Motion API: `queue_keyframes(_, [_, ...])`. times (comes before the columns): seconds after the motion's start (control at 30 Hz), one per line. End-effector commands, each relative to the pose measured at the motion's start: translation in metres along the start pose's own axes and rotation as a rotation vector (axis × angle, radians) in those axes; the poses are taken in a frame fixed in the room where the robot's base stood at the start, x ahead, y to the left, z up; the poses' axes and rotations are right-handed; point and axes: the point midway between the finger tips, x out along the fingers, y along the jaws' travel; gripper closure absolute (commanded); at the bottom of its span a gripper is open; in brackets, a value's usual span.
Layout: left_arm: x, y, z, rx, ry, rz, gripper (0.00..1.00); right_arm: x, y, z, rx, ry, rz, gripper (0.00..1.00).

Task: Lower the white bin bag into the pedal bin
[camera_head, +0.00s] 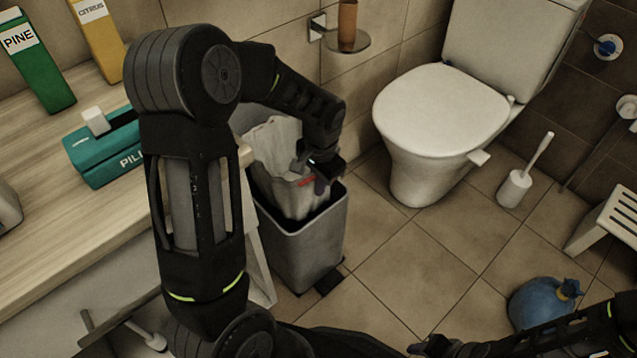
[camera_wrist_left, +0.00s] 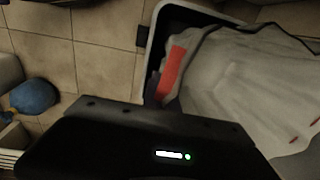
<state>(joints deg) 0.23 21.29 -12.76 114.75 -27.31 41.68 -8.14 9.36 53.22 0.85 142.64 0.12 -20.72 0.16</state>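The white bin bag (camera_head: 275,145) stands in the mouth of the grey pedal bin (camera_head: 308,250). Its lower part is inside the bin and its upper part rises above the rim. My left gripper (camera_head: 318,180) is at the bag's right upper edge, just above the rim, and looks shut on the bag by a red strip. The wrist view shows the bag (camera_wrist_left: 235,80), the red strip by a dark finger, and the bin's rim (camera_wrist_left: 190,10). The fingertips are mostly hidden. My right gripper (camera_head: 435,346) is low at the bottom edge, and its opening cannot be made out.
The toilet (camera_head: 440,120) stands right of the bin, with a toilet brush (camera_head: 515,187) beyond. A blue tied bag (camera_head: 540,302) lies on the floor at right. The counter (camera_head: 60,225) at left holds a teal box (camera_head: 105,165) and green and yellow cartons. Tiled floor before the toilet is clear.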

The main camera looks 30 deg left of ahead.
Motion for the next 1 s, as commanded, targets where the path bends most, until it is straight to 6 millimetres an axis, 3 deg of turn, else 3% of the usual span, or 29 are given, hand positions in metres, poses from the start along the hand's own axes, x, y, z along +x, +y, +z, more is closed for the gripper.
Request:
queue_keyframes(0.07, [0.0102, 0.0003, 0.0012, -0.001, -0.004, 0.001, 1.00, 0.0065, 0.0031, -0.0007, 0.001, 0.002, 0.001, 0.64])
queue_keyframes(0.4, [0.0106, 0.0001, 0.0018, -0.002, -0.006, 0.001, 0.72, 0.0062, 0.0028, -0.0006, 0.001, 0.002, 0.001, 0.64])
queue_keyframes(0.57, [0.0111, 0.0001, 0.0019, -0.002, -0.006, 0.002, 0.72, 0.0065, 0.0029, -0.0004, 0.001, 0.001, 0.001, 0.64])
queue_keyframes(0.83, [0.0117, 0.0001, 0.0021, -0.002, -0.007, 0.002, 0.52, 0.0069, 0.0030, -0.0003, 0.001, 0.001, 0.001, 0.64])
queue_keyframes(1.0, [0.0120, 0.0001, 0.0022, -0.002, -0.007, 0.002, 0.51, 0.0071, 0.0031, -0.0003, 0.001, 0.001, 0.001, 0.64])
